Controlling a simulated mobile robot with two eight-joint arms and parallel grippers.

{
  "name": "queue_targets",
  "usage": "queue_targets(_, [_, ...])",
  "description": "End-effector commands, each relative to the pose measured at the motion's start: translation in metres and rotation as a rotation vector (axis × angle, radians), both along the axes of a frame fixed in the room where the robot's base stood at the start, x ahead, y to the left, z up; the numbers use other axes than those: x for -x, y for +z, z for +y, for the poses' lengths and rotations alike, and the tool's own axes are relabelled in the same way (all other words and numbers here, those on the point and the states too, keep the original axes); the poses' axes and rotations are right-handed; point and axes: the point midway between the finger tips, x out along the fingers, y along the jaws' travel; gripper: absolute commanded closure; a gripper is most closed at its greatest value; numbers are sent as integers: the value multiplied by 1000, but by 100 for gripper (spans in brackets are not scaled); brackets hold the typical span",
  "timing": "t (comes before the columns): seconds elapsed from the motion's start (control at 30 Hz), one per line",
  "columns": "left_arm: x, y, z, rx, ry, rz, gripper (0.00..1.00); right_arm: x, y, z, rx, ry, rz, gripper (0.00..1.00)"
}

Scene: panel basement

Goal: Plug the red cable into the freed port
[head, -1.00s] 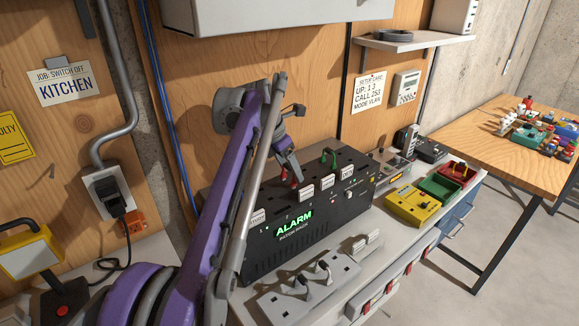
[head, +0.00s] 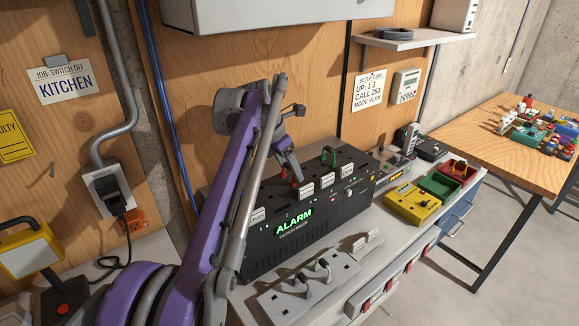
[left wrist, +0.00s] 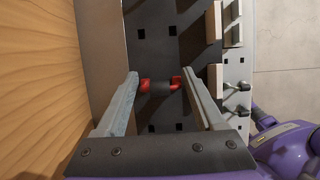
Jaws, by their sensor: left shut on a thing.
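The red cable's plug (left wrist: 161,86) is short, red at both ends with a dark middle, and lies between the fingers of my left gripper (left wrist: 160,84) in the left wrist view. In the head view my left gripper (head: 295,180) is over the top of the black panel box (head: 290,248), with a bit of red at its tips. The box has a lit green ALARM display and white labels along its edge. Square ports (left wrist: 183,30) show on its top in the wrist view. Whether the plug is seated in a port, I cannot tell. My right gripper is not in view.
A white socket strip (head: 308,286) with plugs lies in front. A yellow device (head: 412,206) and green (head: 440,185) and red bins are at right. Wooden boarding (head: 300,60) rises behind.

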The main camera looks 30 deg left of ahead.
Motion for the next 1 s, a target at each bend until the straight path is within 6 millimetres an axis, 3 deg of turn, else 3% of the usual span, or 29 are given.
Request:
queue_targets(0.2, [0, 0, 0, 0, 0, 0, 83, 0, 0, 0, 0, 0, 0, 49])
queue_targets(0.23, [0, 0, 0, 0, 0, 0, 24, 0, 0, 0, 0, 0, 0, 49])
queue_targets(0.37, [0, 0, 0, 0, 0, 0, 1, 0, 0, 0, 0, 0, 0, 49])
queue_targets(0.77, [0, 1, 0, 0, 0, 0, 0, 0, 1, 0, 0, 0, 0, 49])
queue_targets(1.0, [0, 12, 0, 0, 0, -1, 0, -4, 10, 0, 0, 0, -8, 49])
